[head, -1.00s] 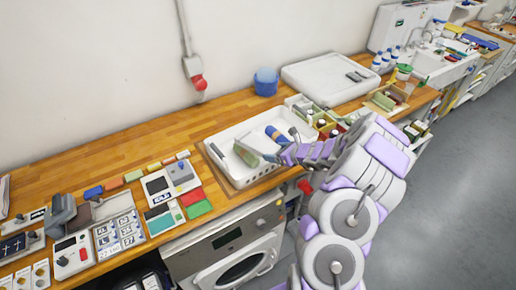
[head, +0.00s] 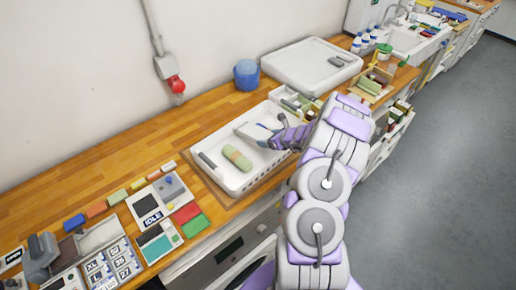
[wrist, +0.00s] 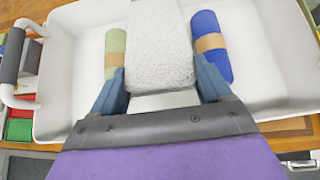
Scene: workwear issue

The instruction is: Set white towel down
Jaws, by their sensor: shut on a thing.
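The white towel (wrist: 160,45) is a textured white roll between the two blue fingers of my gripper (wrist: 161,80) in the wrist view. My gripper is shut on it, over the white tray (wrist: 62,75). A green roll with a tan band (wrist: 115,48) lies to the left of the towel and a blue roll with a tan band (wrist: 211,45) to the right. In the head view my gripper (head: 270,138) is over the tray (head: 238,188), behind and right of the green roll (head: 237,157). Whether the towel touches the tray floor is not clear.
The tray has raised walls and a grey handle (head: 207,160) on its left. Boxes of small goods (head: 296,102) stand close on the right. Devices and coloured pads lie to the left.

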